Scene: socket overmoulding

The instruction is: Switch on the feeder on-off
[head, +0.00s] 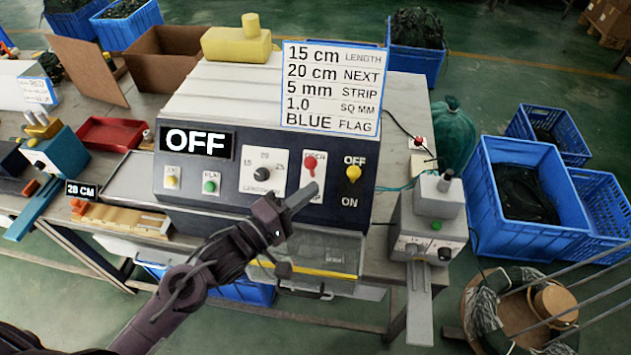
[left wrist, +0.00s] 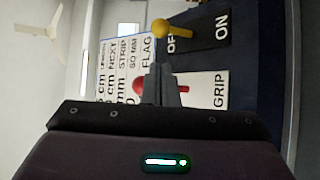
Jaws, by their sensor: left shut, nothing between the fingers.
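The feeder on-off switch is a yellow lever (head: 353,174) at the right end of the machine's dark front panel, between the printed words OFF above and ON below. In the left wrist view the yellow lever (left wrist: 160,28) shows with its ball end towards the OFF side. The panel's display (head: 198,142) reads OFF. My left gripper (head: 302,196) is shut and empty, in front of the panel, left of and a little below the yellow lever. In the left wrist view its fingertips (left wrist: 158,70) overlap the red lever's plate; contact cannot be told. My right gripper is out of view.
A red lever (head: 310,163) on a white plate sits just left of the yellow one. A length dial (head: 263,173) and green button (head: 210,183) are further left. A grey device (head: 428,225) stands right of the machine. A sign (head: 331,88) stands above the panel.

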